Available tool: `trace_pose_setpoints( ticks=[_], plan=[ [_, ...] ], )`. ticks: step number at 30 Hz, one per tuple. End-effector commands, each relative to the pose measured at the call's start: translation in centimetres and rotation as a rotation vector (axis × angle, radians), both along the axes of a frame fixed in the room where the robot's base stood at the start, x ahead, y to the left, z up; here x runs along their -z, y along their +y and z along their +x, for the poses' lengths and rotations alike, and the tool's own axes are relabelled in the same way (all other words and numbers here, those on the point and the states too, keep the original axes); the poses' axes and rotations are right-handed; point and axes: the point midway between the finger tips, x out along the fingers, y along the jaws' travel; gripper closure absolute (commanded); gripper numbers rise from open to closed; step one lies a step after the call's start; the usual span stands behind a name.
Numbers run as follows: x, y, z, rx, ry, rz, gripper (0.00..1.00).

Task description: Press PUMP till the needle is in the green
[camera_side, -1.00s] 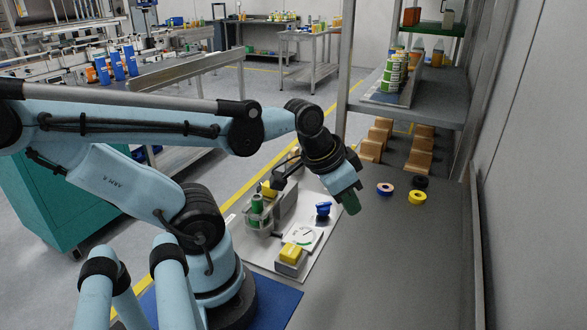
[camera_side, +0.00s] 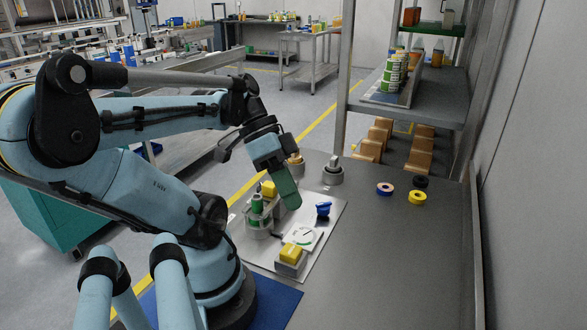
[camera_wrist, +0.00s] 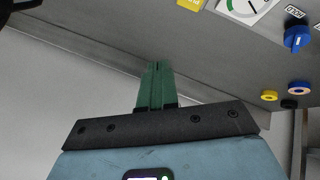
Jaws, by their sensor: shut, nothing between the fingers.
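The white gauge (camera_side: 304,235) lies on the light panel, with a green arc and a dark needle. Its dial is too small in the side view to tell where the needle points; part of it shows in the wrist view (camera_wrist: 240,8). A yellow button block (camera_side: 291,254) stands in front of the gauge. Another yellow piece (camera_side: 269,188) is at the panel's far left. I cannot read which one is PUMP. A blue knob (camera_side: 323,209) stands right of the gauge. My gripper (camera_side: 293,203), with green fingers, is shut and empty above the panel, apart from the buttons.
A grey round fixture (camera_side: 332,174) is behind the panel. Tape rolls (camera_side: 417,198) lie to the right. A shelf post (camera_side: 347,90) rises behind. The bench's front right is clear.

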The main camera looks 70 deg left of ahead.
Motion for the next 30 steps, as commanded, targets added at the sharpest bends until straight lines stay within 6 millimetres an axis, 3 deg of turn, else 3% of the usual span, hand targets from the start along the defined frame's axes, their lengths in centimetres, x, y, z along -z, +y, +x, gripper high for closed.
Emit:
trace_pose_setpoints(
  ticks=[14,30],
  plan=[
    [0.6,0.0,0.0,0.000,0.000,0.000,1.00],
    [5.7,0.1,0.0,0.000,0.000,0.001,1.00]
  ],
)
